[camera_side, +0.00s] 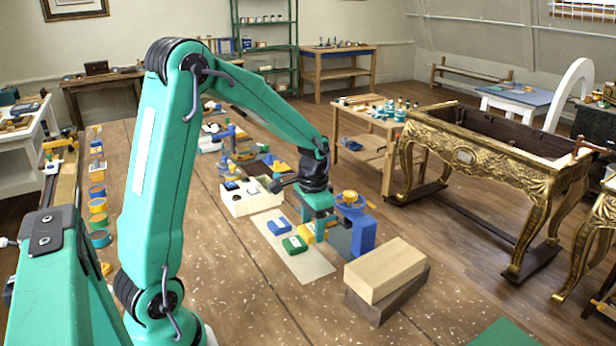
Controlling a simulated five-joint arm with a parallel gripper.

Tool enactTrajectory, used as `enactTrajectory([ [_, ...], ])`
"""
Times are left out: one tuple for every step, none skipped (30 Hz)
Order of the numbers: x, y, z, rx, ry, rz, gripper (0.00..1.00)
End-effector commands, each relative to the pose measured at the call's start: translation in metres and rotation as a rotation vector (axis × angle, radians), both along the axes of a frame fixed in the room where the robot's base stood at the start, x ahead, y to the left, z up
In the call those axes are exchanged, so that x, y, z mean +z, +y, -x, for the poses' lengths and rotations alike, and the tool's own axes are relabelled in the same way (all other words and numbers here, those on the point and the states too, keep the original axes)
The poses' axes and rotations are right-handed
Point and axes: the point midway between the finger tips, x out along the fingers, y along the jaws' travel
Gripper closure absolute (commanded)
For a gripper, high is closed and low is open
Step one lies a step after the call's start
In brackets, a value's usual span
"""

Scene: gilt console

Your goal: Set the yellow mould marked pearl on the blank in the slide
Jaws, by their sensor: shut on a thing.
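I cannot tell whether the block is lifted off the sheet. A green block (294,244) and a blue block (279,227) lie beside it on the sheet. I cannot make out for certain which thing is the slide, and the blank is not distinguishable.
A blue stand with a yellow top (352,219) is close on the right of my gripper. A cream box (243,203) with compartments is on the left. A pale wooden block on a dark one (385,270) stands at the front right.

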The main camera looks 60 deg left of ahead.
Motion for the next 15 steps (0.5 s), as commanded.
enactTrajectory([
  [0.001,0.000,0.000,0.000,-0.001,0.000,0.73],
  [0.002,0.000,0.000,0.000,-0.001,0.000,0.73],
  [0.004,0.000,0.000,0.000,-0.001,-0.001,0.73],
  [0.006,0.000,-0.001,0.000,-0.002,-0.001,0.73],
  [0.008,0.000,-0.001,0.000,-0.003,-0.001,0.73],
  [0.012,0.000,-0.001,0.000,-0.003,-0.001,0.73],
  [0.016,0.000,-0.001,0.000,-0.003,-0.001,0.73],
  [0.020,0.000,-0.001,0.000,-0.004,-0.001,0.73],
  [0.027,0.000,-0.001,0.000,-0.005,-0.002,0.73],
  [0.029,0.000,-0.001,0.000,-0.003,-0.001,0.73],
  [0.032,0.000,-0.001,0.000,-0.004,-0.001,0.73],
  [0.038,0.000,-0.001,0.000,-0.004,-0.001,0.73],
  [0.042,0.000,-0.001,0.000,-0.004,-0.002,0.73],
  [0.047,0.000,-0.001,0.000,-0.005,-0.002,0.73],
  [0.052,0.000,-0.001,0.000,-0.004,-0.001,0.73],
])
